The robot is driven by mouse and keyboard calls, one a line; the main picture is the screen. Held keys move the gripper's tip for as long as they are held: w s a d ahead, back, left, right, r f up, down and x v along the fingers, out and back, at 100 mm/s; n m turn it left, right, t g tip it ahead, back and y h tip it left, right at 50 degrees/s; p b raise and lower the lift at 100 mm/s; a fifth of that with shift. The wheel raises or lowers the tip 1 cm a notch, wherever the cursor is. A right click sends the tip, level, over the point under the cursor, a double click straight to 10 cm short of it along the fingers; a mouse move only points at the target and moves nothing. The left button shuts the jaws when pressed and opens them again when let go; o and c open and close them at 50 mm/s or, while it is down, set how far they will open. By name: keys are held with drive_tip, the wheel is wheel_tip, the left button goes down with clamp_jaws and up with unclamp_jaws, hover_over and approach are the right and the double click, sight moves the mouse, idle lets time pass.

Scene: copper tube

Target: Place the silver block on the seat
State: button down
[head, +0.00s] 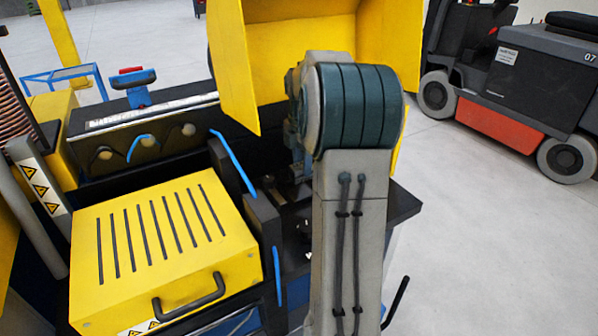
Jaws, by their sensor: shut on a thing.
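My arm (350,190) rises from the bottom of the head view and bends over at a large teal joint. Grey and teal parts (297,110) show just left of this joint, and I cannot tell whether they belong to my wrist. My gripper's fingers do not show; the arm hides the area behind it. I cannot make out the silver block. The seat cannot be told for sure; the dark machine bed (290,215) left of my arm holds small metal parts, partly covered by the arm.
A yellow slotted cover (165,250) with a black handle stands left of the bed. A raised yellow guard (385,40) stands behind my arm. A blue clamp (134,88) sits on the rail at the back. A forklift (520,85) stands at right; the floor (480,240) before it is clear.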

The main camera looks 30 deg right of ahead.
drive_tip(key=shift+w+d+f, duration=0.1)
drive_tip(key=shift+w+f, duration=0.2)
drive_tip(key=shift+w, duration=0.2)
drive_tip(key=shift+w+d+f, duration=0.1)
drive_tip(key=shift+w+f, duration=0.15)
drive_tip(key=shift+w, duration=0.2)
drive_tip(key=shift+f, duration=2)
drive_tip(key=c, duration=1)
unclamp_jaws()
drive_tip(key=shift+f, duration=0.15)
wheel_tip(320, 180, up, 12)
drive_tip(key=shift+r+p, duration=0.15)
drive_tip(key=shift+p, duration=0.15)
